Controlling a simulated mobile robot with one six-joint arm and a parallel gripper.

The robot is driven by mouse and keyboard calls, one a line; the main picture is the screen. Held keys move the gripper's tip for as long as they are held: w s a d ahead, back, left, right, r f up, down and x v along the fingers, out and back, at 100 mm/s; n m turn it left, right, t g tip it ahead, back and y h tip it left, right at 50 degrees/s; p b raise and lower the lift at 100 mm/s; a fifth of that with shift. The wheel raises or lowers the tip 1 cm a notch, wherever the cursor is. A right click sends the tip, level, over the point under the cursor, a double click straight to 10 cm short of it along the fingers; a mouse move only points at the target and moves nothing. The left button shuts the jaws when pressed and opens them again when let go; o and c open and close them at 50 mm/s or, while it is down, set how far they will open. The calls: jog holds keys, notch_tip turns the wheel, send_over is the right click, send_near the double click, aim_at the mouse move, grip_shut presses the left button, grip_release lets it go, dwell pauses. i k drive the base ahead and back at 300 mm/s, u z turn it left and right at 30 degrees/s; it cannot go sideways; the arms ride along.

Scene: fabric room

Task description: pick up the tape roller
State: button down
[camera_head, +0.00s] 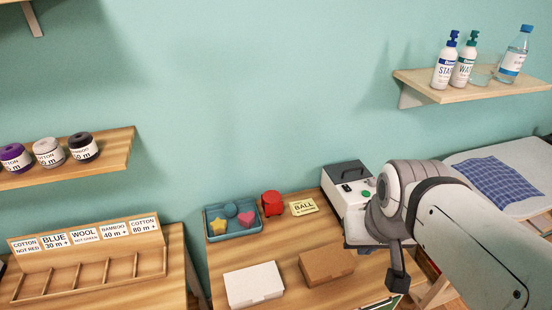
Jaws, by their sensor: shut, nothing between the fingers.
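I cannot make out a tape roller in the head view; it may be hidden behind my arm or outside the picture. My gripper (397,278) hangs at the lower right, over the right part of the wooden table (218,265). It is shut and holds nothing. My arm covers the table's right end and part of the white machine there.
On the table are a blue tray (209,228) with small shapes, a red round object (271,203), a BALL card (303,207), a white box (254,285), a brown box (327,265) and a white machine (346,187). A labelled rack (88,262) stands left.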

aim_at(271, 204)
jog(key=u, duration=0.1)
jog(key=k, duration=0.5)
jog(key=z, duration=1.15)
jog(key=k, duration=0.6)
jog(key=u, duration=1.2)
jog(key=i, duration=1.05)
jog(key=u, duration=0.05)
